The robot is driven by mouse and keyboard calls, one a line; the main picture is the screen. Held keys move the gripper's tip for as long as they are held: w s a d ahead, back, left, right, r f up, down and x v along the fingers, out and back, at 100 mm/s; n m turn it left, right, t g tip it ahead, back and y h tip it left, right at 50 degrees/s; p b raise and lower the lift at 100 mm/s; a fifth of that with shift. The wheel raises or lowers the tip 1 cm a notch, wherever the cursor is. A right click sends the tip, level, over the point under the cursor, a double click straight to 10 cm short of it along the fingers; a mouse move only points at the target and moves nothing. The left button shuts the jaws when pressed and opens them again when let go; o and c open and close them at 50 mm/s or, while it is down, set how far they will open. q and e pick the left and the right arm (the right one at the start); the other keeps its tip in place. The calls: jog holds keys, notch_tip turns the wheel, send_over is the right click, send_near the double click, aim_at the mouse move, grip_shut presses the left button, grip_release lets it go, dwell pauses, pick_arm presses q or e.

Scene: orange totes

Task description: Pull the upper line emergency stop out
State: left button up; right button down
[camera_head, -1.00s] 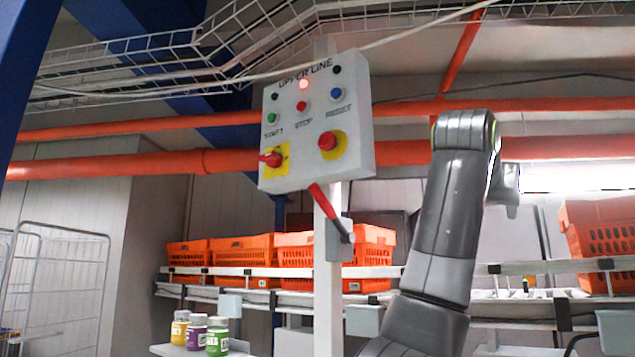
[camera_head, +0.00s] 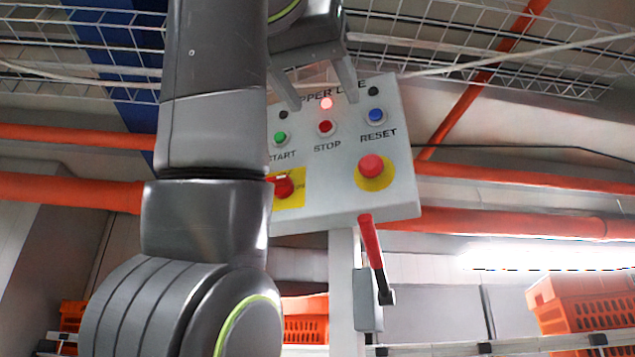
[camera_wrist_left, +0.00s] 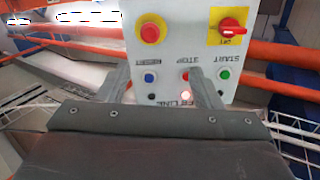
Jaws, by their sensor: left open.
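The grey control box, labelled UPPER LINE, stands on a post in the head view (camera_head: 335,185). Its emergency stop is a red mushroom button (camera_head: 371,166) on a yellow disc at the lower right of the box face. In the left wrist view, which is upside down, this button (camera_wrist_left: 150,33) shows at the upper left of the box. My left gripper (camera_head: 323,100) is open and empty in front of the top of the box, above the button. Its fingers also show in the wrist view (camera_wrist_left: 155,82), apart from the emergency stop. My right gripper is not in view.
The face also carries a red rotary switch (camera_head: 284,187), a green START button (camera_head: 280,139), a red STOP button (camera_head: 326,127) and a blue RESET button (camera_head: 375,116). A red-handled lever (camera_head: 371,242) hangs below. Orange totes (camera_head: 580,305) stand behind, and wire trays run overhead.

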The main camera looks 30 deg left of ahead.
pick_arm(q)
jog(key=p, duration=0.7)
send_near(370, 161)
jog(key=w+p, duration=0.1)
jog(key=w, duration=0.2)
jog(key=w+p, duration=0.1)
jog(key=w, duration=0.2)
jog(key=w+p, duration=0.1)
jog(key=w, duration=0.1)
jog(key=shift+w+a, duration=0.3)
jog(key=shift+w, duration=0.1)
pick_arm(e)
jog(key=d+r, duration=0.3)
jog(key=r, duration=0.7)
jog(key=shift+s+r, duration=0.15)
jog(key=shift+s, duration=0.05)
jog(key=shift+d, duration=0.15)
